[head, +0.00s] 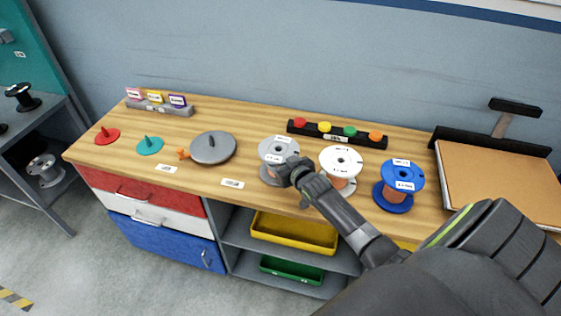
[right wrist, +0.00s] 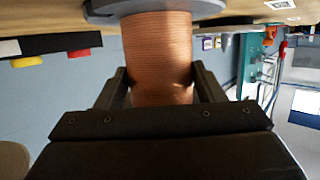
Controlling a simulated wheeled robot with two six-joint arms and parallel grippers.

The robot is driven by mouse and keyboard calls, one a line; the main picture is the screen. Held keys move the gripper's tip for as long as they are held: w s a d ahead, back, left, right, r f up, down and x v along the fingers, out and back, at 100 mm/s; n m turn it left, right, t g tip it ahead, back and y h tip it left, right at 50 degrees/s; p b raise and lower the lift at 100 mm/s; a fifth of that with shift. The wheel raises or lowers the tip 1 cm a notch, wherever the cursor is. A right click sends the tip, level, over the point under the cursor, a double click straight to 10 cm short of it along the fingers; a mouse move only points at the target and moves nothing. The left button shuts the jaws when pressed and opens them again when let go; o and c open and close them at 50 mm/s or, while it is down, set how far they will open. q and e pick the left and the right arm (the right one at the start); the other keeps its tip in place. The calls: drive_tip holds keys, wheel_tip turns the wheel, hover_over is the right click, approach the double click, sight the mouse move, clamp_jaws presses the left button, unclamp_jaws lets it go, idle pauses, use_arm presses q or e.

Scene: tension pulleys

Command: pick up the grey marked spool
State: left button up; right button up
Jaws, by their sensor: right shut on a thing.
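The grey spool (head: 279,150) stands on the wooden workbench, with white labels on its top flange. My right gripper (head: 290,172) reaches it from the front right and covers part of its near side. In the right wrist view, the two fingers of my right gripper (right wrist: 162,85) are closed around the copper-coloured winding (right wrist: 160,55) of the spool, below a grey flange (right wrist: 150,7). I cannot tell whether the spool is clear of the bench top. My left gripper is not in view.
A white spool (head: 341,161) and a blue spool (head: 398,184) stand close on the right. Behind is a black strip with coloured buttons (head: 337,133). A grey disc with a peg (head: 213,147) lies left. A brown board (head: 500,185) is at far right.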

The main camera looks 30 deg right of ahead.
wheel_tip(320, 180, up, 10)
drive_tip(key=shift+r, duration=0.1)
idle(0.4)
drive_tip(key=shift+w+a, duration=0.1)
